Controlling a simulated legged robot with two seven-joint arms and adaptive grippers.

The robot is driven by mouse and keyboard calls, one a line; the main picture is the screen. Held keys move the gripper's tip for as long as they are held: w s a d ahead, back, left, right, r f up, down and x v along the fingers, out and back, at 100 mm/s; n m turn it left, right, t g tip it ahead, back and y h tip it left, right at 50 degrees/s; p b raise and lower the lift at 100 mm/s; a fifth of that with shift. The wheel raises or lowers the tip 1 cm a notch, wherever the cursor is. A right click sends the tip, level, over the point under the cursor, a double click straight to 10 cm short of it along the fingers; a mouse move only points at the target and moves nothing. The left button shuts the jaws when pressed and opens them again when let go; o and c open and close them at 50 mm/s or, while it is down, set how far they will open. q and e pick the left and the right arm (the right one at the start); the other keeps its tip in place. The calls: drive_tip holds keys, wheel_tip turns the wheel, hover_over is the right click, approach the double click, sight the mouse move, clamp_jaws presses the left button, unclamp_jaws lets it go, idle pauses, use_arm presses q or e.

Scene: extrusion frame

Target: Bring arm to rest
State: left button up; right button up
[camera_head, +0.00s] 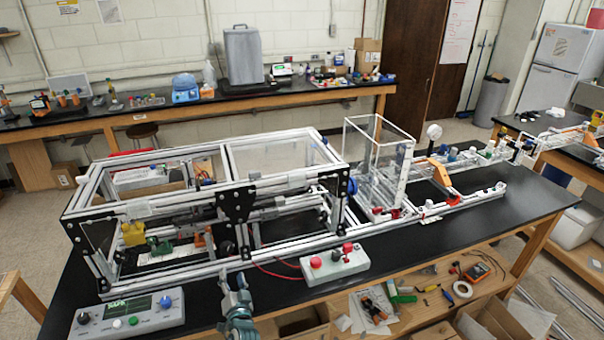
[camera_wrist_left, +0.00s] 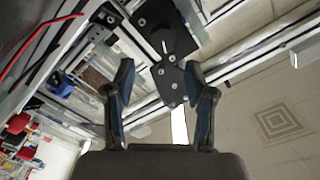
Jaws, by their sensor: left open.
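My left gripper (camera_head: 236,292) shows at the bottom of the head view, at the front edge of the black bench, between the grey control box and the red-button box. In the left wrist view its two fingers (camera_wrist_left: 160,95) stand apart with nothing between them. The aluminium extrusion frame (camera_head: 222,272) stands on the bench just behind the gripper. In the wrist view a black joining plate (camera_wrist_left: 172,82) and frame bars show beyond the fingers; I cannot tell the exact gap. My right gripper is in neither view.
A control box (camera_head: 130,318) with a display stands left of the gripper. A box with red buttons (camera_head: 335,264) stands right. A clear tall case (camera_head: 375,160) and a rail assembly lie farther right. Tools and cartons fill the shelf (camera_head: 440,290) below. The front right bench top is bare.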

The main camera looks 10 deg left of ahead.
use_arm(q)
drive_tip(key=shift+n+g+h, duration=0.3)
drive_tip(key=shift+g, duration=0.5)
drive_tip(key=s+f, duration=0.1)
drive_tip(key=f, duration=0.1)
drive_tip(key=s+f, duration=0.2)
drive_tip(key=shift+s+f, duration=0.1)
drive_tip(key=shift+s, duration=0.2)
drive_tip(key=s+d+f+g+h, duration=0.3)
drive_tip(key=s+d+f, duration=0.15)
drive_tip(key=s, duration=0.55)
drive_tip(key=s+d+f+g+h, duration=0.35)
drive_tip(key=s+f, duration=0.25)
drive_tip(key=s, duration=0.4)
drive_tip(key=s+d+f+g+h, duration=0.2)
drive_tip(key=s+d+f+g, duration=0.25)
drive_tip(key=s, duration=0.55)
wheel_tip(320, 180, down, 25)
drive_tip(key=s+d+m, duration=0.1)
drive_tip(key=s, duration=0.1)
drive_tip(key=s+a+f+g, duration=0.1)
drive_tip(key=s+a+f, duration=0.2)
drive_tip(key=s+f, duration=1.4)
drive_tip(key=shift+s+f+g, duration=0.4)
drive_tip(key=shift+s, duration=0.35)
